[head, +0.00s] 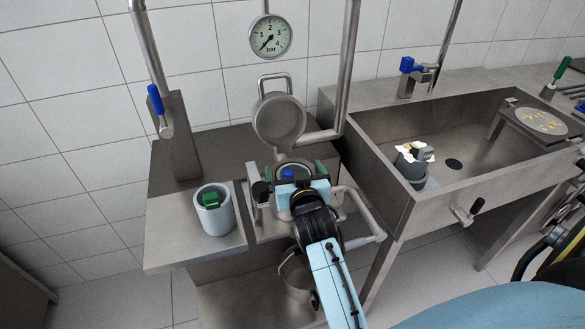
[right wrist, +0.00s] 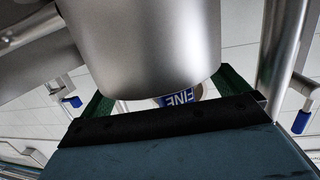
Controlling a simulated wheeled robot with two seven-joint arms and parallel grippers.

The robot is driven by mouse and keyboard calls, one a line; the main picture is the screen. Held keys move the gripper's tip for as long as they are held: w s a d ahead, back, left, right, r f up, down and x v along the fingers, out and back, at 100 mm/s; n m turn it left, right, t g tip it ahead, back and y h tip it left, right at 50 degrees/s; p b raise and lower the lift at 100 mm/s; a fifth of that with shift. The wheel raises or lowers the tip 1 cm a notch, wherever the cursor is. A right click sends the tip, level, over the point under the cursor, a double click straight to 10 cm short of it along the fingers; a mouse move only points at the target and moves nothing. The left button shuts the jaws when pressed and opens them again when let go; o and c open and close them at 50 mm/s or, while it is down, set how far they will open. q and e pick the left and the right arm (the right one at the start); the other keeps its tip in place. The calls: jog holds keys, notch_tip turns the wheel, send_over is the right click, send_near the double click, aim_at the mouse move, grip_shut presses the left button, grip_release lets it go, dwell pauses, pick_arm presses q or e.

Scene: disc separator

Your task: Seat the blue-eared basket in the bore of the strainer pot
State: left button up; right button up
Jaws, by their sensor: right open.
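The blue-eared basket shows as a blue ear (head: 288,174) inside a round metal rim between my right gripper's fingers. In the right wrist view its blue label (right wrist: 178,98) reads FINE. The strainer pot (head: 284,214) stands on the bench, mostly hidden behind my right gripper and wrist. My right gripper (head: 293,170) is open, its green-tipped fingers apart on either side of the blue ear. I cannot tell how deep the basket sits in the bore, or whether a finger touches it. My left gripper is not in view.
A grey holder (head: 214,222) with a green-eared part stands left. Pipes flank the pot.

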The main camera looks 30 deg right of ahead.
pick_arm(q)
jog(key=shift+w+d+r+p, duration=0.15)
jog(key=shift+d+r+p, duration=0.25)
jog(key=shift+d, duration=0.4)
pick_arm(e)
jog(key=v, duration=0.6)
jog(key=shift+s+a+r, duration=0.15)
jog(key=shift+s+a, duration=0.05)
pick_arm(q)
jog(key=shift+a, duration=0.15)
